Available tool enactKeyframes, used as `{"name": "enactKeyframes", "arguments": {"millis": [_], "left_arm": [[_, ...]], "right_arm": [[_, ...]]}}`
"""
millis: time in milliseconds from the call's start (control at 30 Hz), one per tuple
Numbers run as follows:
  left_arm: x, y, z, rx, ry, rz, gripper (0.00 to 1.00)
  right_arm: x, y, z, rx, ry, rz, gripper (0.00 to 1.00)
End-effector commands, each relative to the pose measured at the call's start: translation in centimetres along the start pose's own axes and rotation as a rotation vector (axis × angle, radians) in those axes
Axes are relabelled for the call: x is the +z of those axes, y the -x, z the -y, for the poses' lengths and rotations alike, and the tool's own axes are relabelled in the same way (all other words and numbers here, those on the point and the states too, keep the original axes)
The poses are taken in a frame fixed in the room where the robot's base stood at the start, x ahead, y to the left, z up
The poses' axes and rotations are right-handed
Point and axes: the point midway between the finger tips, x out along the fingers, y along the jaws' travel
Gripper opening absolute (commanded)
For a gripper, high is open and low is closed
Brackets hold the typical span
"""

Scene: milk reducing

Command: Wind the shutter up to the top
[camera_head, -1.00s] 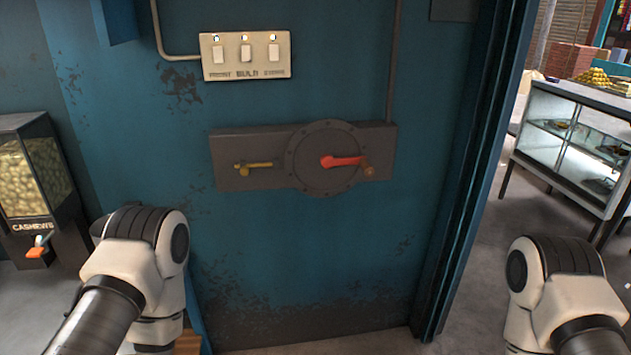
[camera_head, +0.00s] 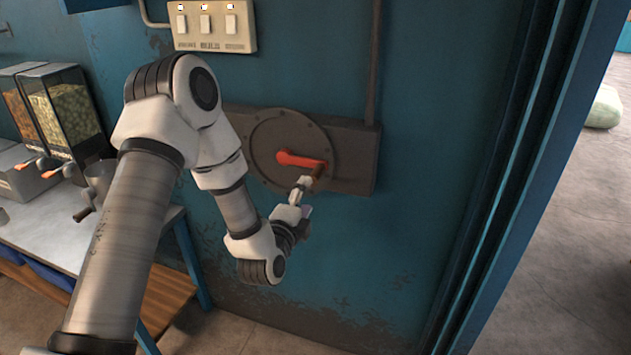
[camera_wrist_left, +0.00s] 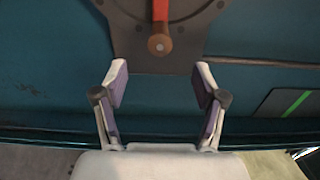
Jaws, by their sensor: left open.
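The crank has a red arm (camera_head: 300,159) and a brown handle (camera_head: 319,171), set on a round dark grey plate (camera_head: 262,135) on the blue wall. The red arm points right. My left gripper (camera_head: 303,189) is just below the handle in the head view. In the left wrist view, my left gripper (camera_wrist_left: 160,75) is open and empty, its two fingers spread wide. The handle's round end (camera_wrist_left: 159,44) is centred between the fingers' lines, just past the tips and apart from them. The shutter cannot be made out. My right gripper is not in view.
A switch box (camera_head: 214,25) with three switches is on the wall above the plate. Glass-sided dispensers (camera_head: 66,108) stand on a table (camera_head: 60,228) at the left.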

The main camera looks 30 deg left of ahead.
Motion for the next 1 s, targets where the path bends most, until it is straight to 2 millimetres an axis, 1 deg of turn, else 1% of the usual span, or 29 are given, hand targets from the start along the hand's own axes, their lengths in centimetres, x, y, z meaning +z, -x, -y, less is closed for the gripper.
{"name": "enactKeyframes", "arguments": {"millis": [33,300,400,600,767,1000], "left_arm": [[0.0,-0.8,-0.1,-0.002,0.000,0.001,0.71],[-0.1,-4.6,-0.1,-0.001,0.000,-0.001,0.71],[-0.1,-6.1,0.0,0.000,-0.001,-0.001,0.71],[-0.1,-8.5,-0.1,0.002,0.001,-0.001,0.71],[-0.1,-9.4,-0.1,0.003,0.001,-0.001,0.71],[-0.1,-9.5,-0.1,0.003,0.001,-0.001,0.71]], "right_arm": [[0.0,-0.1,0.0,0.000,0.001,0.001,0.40],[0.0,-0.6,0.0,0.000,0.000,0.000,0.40],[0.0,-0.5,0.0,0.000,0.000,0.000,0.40],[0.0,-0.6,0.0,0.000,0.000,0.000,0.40],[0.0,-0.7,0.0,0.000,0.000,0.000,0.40],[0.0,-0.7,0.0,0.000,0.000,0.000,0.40]]}}
